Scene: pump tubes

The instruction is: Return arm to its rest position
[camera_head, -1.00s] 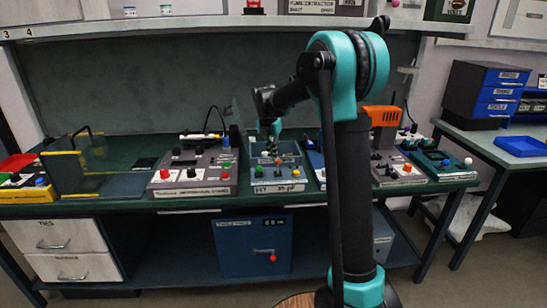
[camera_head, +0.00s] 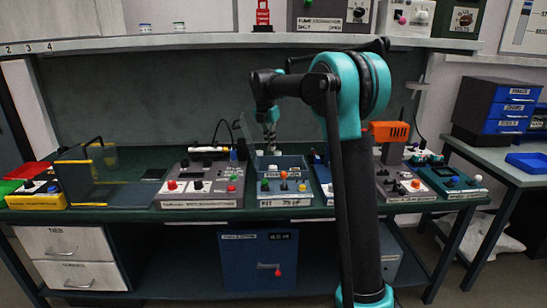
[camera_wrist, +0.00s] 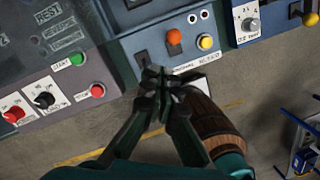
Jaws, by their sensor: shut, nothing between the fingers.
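My gripper (camera_head: 271,147) hangs pointing down above the back of the blue-grey box labelled FIT (camera_head: 284,202) on the green bench (camera_head: 130,215). My teal and black arm (camera_head: 345,110) rises at the right of centre, with the forearm reaching left and roughly level. In the wrist view the dark fingers (camera_wrist: 166,75) are together with nothing between them. Behind them is a panel (camera_wrist: 160,38) with an orange knob (camera_wrist: 174,37) and a yellow knob (camera_wrist: 205,43). The grey control stand (camera_head: 195,185) is left of the box.
A clear-walled frame with yellow edges (camera_head: 90,175) stands at the left of the bench. An orange-topped unit (camera_head: 389,131) is right of my arm. A shelf (camera_head: 200,43) runs above the bench. Blue drawers (camera_head: 508,105) stand on the right table.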

